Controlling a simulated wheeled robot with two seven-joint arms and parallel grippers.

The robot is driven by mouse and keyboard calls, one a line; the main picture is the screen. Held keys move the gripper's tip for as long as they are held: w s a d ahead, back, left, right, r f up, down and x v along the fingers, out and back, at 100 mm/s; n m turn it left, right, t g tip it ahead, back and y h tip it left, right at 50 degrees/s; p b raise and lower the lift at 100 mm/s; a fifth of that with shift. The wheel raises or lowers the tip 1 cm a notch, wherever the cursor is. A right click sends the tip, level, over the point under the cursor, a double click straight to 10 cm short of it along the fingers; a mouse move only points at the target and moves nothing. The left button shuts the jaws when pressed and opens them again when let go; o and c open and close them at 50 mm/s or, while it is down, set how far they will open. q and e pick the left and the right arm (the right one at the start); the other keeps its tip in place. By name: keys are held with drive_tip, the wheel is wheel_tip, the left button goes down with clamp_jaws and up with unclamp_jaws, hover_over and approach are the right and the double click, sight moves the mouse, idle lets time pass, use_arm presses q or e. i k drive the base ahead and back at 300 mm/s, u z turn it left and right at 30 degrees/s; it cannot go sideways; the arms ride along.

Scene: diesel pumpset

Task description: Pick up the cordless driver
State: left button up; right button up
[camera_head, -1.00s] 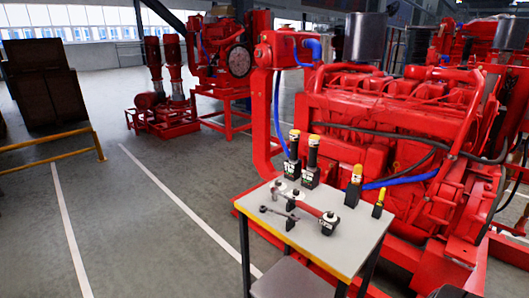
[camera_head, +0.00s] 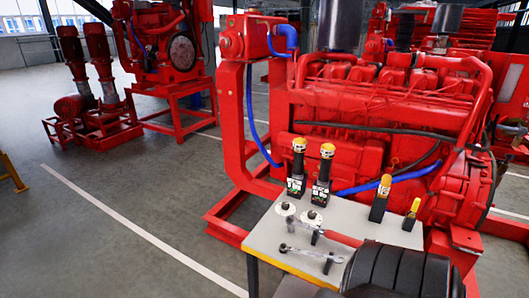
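A small grey table (camera_head: 345,222) with a yellow front edge holds the tools. Two upright black tools with yellow tops (camera_head: 297,168) (camera_head: 322,175) stand at its back left. Two smaller yellow-topped black items (camera_head: 381,199) (camera_head: 411,214) stand at its back right. I cannot tell for sure which one is the cordless driver. A red-handled tool (camera_head: 340,237) lies across the middle, its right end hidden behind a dark ribbed part that looks like my own arm. Neither gripper's fingers show.
A wrench (camera_head: 310,253) lies near the table's front edge, by two round pale pieces (camera_head: 286,209) (camera_head: 311,219). A large red diesel engine (camera_head: 370,120) stands close behind the table. Red pumps (camera_head: 90,90) stand at the back left. The floor left of the table (camera_head: 110,220) is clear.

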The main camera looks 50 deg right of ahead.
sight(300, 144)
drive_tip(key=i, duration=2.4)
drive_tip(key=z, duration=2.9)
drive_tip(key=i, duration=0.4)
drive_tip(key=z, duration=0.1)
